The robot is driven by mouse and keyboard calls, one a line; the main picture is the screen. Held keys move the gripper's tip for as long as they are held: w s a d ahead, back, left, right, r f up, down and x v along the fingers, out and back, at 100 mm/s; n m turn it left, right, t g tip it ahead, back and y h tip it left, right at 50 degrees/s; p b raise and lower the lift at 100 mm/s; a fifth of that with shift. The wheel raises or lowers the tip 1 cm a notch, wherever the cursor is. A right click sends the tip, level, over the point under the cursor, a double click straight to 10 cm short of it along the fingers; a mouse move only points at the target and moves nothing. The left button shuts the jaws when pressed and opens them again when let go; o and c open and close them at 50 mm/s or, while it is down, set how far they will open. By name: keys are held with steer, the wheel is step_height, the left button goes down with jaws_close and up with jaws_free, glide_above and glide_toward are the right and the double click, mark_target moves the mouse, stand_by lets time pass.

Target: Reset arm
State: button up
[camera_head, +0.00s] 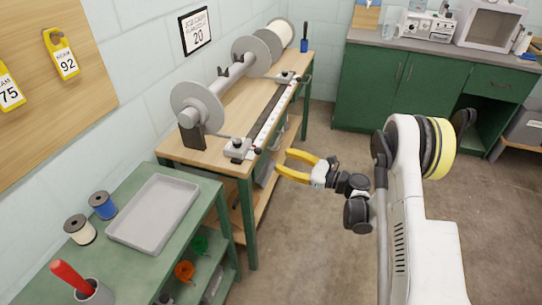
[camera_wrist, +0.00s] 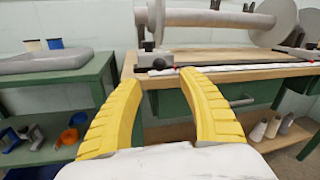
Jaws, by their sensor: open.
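My gripper (camera_head: 299,167) has yellow fingers and is open and empty. In the head view it hangs in the air in front of the near right side of the wooden-topped bench. In the wrist view its two fingers (camera_wrist: 163,82) stand apart with nothing between them. The bench (camera_head: 208,151) carries a grey warp beam (camera_head: 219,84) with large end discs. A white strip with dark marks (camera_head: 272,116) runs along the bench's front edge between two small grey clamps, the nearer one (camera_head: 237,149) closest to my gripper.
A green table (camera_head: 142,263) at the lower left holds a grey tray (camera_head: 153,212), a blue spool (camera_head: 103,205), a white spool (camera_head: 80,230) and a cup with a red handle. Green cabinets (camera_head: 400,85) stand at the back. The floor (camera_head: 310,235) between is clear.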

steer(key=shift+s+d, duration=0.35)
steer(key=shift+d, duration=0.25)
steer(key=s+r+n+g+h, duration=0.1)
steer(key=s+r+n+h, duration=0.35)
steer(key=r, duration=0.25)
steer(key=s+r+n+g+h, duration=0.1)
steer(key=s+r+n+h, duration=0.3)
steer(key=r, duration=0.3)
steer(key=s+d+r+n+h, duration=0.1)
steer(key=s+d+n+h, duration=0.2)
steer(key=s, duration=0.9)
steer(key=s+d+r+n+h, duration=0.2)
steer(key=s+d+n+h, duration=0.2)
steer(key=s+d+n, duration=0.4)
steer(key=s+n, duration=0.2)
steer(key=s, duration=0.2)
steer(key=shift+o, duration=0.5)
steer(key=shift+s+n, duration=0.1)
steer(key=shift+n, duration=0.15)
